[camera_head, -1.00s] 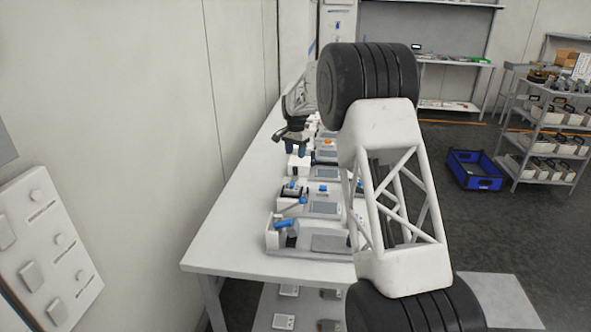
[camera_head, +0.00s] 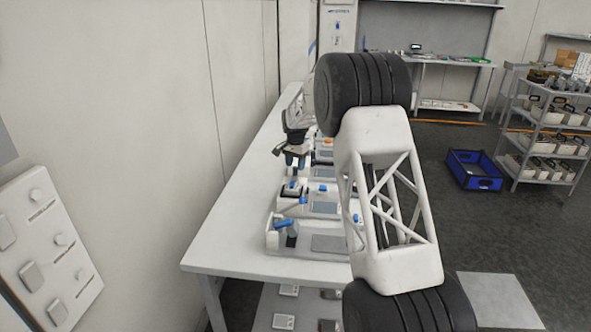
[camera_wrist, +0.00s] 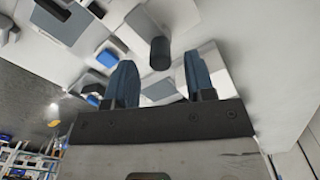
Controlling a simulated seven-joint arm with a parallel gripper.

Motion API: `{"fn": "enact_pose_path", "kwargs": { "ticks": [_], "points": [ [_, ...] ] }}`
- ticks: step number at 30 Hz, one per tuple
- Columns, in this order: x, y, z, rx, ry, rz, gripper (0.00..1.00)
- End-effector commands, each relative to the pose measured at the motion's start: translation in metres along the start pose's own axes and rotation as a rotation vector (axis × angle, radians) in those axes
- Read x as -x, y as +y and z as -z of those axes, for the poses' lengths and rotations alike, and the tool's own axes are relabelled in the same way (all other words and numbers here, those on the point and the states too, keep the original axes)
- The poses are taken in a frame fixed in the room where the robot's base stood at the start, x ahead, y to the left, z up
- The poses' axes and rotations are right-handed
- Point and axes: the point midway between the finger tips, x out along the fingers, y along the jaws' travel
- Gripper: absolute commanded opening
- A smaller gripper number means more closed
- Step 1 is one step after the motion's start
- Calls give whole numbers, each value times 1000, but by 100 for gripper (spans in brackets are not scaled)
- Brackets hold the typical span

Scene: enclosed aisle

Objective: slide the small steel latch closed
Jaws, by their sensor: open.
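My gripper (camera_head: 296,161) is above the row of devices on the white table, with its blue-grey fingers pointing down. In the wrist view, the two fingers (camera_wrist: 160,80) stand apart with a clear gap and hold nothing. A black cylindrical knob (camera_wrist: 160,54) shows beyond the gap, roughly between the fingertips. I cannot tell its distance from them. I cannot make out the small steel latch for certain in either view; my arm hides part of the device row.
The white table (camera_head: 225,240) holds a row of devices, including a near one with a blue lever (camera_head: 283,222). A wall runs along the left. A blue crate (camera_head: 474,170) lies on the floor at right, beside a shelf cart (camera_head: 545,118). The table's near left corner is bare.

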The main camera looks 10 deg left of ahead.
Motion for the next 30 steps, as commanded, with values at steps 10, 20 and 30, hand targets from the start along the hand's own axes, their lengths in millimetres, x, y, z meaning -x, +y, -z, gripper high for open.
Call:
{"fn": "enact_pose_path", "kwargs": {
  "ticks": [10, 20, 30],
  "points": [
    [-24, 0, 0, 0, 0, 0, 50],
    [-24, 0, 0, 0, 1, 1, 44],
    [-24, 0, 0, 0, 1, 1, 0]
  ]
}}
